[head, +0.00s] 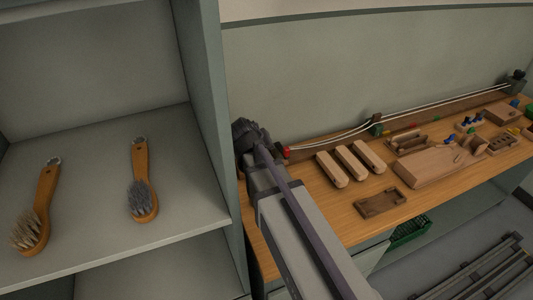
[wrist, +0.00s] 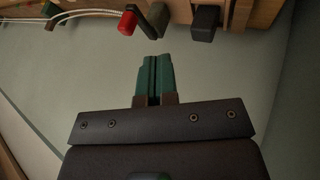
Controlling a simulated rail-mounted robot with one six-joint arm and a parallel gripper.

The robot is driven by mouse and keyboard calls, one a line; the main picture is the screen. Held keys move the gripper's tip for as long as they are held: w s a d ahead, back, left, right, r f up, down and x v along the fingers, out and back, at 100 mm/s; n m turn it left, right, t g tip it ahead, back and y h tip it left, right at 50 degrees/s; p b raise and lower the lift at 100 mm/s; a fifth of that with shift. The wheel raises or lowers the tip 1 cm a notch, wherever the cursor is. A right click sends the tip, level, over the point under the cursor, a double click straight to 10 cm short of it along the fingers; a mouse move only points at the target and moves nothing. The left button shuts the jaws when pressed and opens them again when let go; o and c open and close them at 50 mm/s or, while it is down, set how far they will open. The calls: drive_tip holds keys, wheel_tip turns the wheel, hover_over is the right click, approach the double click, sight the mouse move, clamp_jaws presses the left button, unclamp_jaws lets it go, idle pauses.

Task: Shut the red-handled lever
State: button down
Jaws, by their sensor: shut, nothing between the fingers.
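The red handle of the lever (wrist: 127,23) shows at the top of the wrist view, joined to a dark crank arm (wrist: 146,22). In the head view the red handle (head: 287,152) is a small red spot at the left end of the workbench, just right of my arm's end. My gripper (wrist: 153,60) has its green fingers together and empty. The fingertips point toward the crank, just below it in the wrist view, with a small gap visible. In the head view my arm hides the fingers and most of the lever.
The wooden bench (head: 345,215) holds several wooden blocks (head: 350,162) and a small tray (head: 380,203). White cords (head: 440,105) run along its back rail. A grey shelf (head: 90,235) with two brushes stands left of my arm. A dark block (wrist: 205,22) sits beside the crank.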

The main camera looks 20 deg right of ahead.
sight(283, 155)
drive_tip(key=w+d+f+b, duration=0.1)
drive_tip(key=d+f, duration=0.1)
drive_tip(key=w+d+f+b, duration=0.1)
drive_tip(key=d+f+b, duration=0.1)
drive_tip(key=d, duration=0.1)
drive_tip(key=d+f+b, duration=0.1)
drive_tip(key=d+f, duration=0.1)
drive_tip(key=shift+w+d+f+b, duration=0.1)
drive_tip(key=shift+w+d+b, duration=0.2)
drive_tip(key=shift+w+b, duration=0.1)
drive_tip(key=shift+s, duration=0.1)
